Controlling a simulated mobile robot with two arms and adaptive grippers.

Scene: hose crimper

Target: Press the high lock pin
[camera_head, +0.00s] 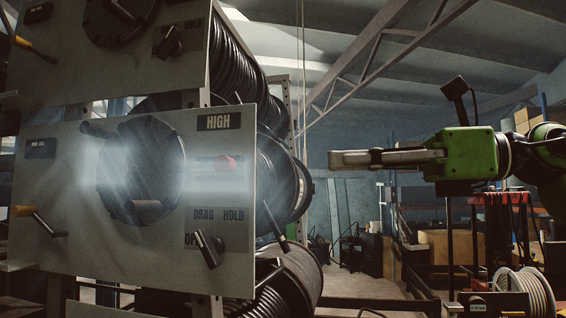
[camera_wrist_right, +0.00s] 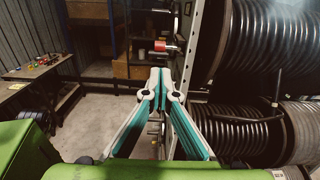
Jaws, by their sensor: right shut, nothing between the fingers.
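The high lock pin (camera_head: 228,163) has a red end and sticks out of the grey panel (camera_head: 80,262), below the "HIGH" label (camera_head: 219,122). A bright glare lies across it in the head view. The red end of the pin also shows in the right wrist view (camera_wrist_right: 160,46), just beyond the fingertips in the picture. My right gripper (camera_head: 332,160) is shut and empty, pointing left toward the panel. It is to the right of the pin and clearly apart from it, at about the same height in the picture. Its closed fingertips also show in the right wrist view (camera_wrist_right: 160,72). My left gripper is out of view.
A round black disc (camera_head: 150,165) with a handle sits left of the pin. A drag/hold knob (camera_head: 208,247) and a yellow-ended lever (camera_head: 38,219) are on the same panel. Hose reels (camera_wrist_right: 279,45) stand behind it. A table (camera_wrist_right: 35,85) is at left in the wrist view.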

